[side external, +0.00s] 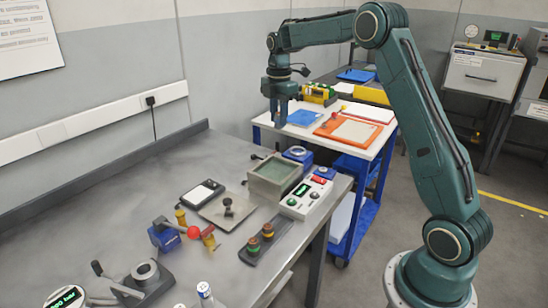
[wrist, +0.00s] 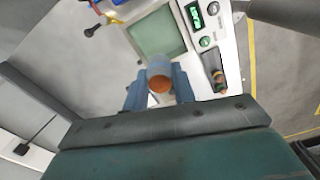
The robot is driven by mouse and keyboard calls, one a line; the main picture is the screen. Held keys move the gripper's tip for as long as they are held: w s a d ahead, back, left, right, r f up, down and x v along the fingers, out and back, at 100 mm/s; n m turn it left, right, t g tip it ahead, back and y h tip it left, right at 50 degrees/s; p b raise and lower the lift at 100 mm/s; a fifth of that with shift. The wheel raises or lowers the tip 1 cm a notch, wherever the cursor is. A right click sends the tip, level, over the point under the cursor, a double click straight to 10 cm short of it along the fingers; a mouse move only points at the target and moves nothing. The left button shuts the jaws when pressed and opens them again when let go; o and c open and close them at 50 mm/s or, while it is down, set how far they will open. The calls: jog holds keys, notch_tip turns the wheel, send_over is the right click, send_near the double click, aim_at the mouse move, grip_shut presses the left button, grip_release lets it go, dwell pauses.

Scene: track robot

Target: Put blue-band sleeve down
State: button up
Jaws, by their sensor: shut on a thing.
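My gripper (side external: 280,118) hangs fingers-down in the side external view, high over the far end of the grey bench. In the wrist view its blue fingers (wrist: 160,88) are shut on a short round sleeve (wrist: 160,67), one finger on each side. The sleeve has a pale grey-blue wall and an orange-brown round end facing the camera. I cannot make out a separate blue band on it. In the side external view the sleeve cannot be told apart from the fingers. In the wrist view it appears in front of a box with a green-grey top (wrist: 157,35).
The green-topped box (side external: 275,177) stands on the bench (side external: 120,195) beside a white control box (side external: 307,198). Posts with knobs, a black-framed pad (side external: 202,193) and a clamp fixture (side external: 144,277) stand nearer. A cart behind holds an orange tray (side external: 330,130). The bench's left part is clear.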

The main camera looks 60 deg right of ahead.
jog(key=shift+d, duration=0.1)
jog(key=shift+w+d+r, duration=0.2)
jog(key=shift+w+d, duration=0.05)
jog(key=shift+d, duration=0.3)
notch_tip(320, 180, up, 4)
send_over(297, 159)
jog(key=w+d, duration=0.2)
jog(key=shift+d, duration=0.8)
notch_tip(297, 159, down, 14)
jog(key=shift+f, duration=0.2)
jog(key=shift+f, duration=2.75)
jog(key=shift+f, duration=0.15)
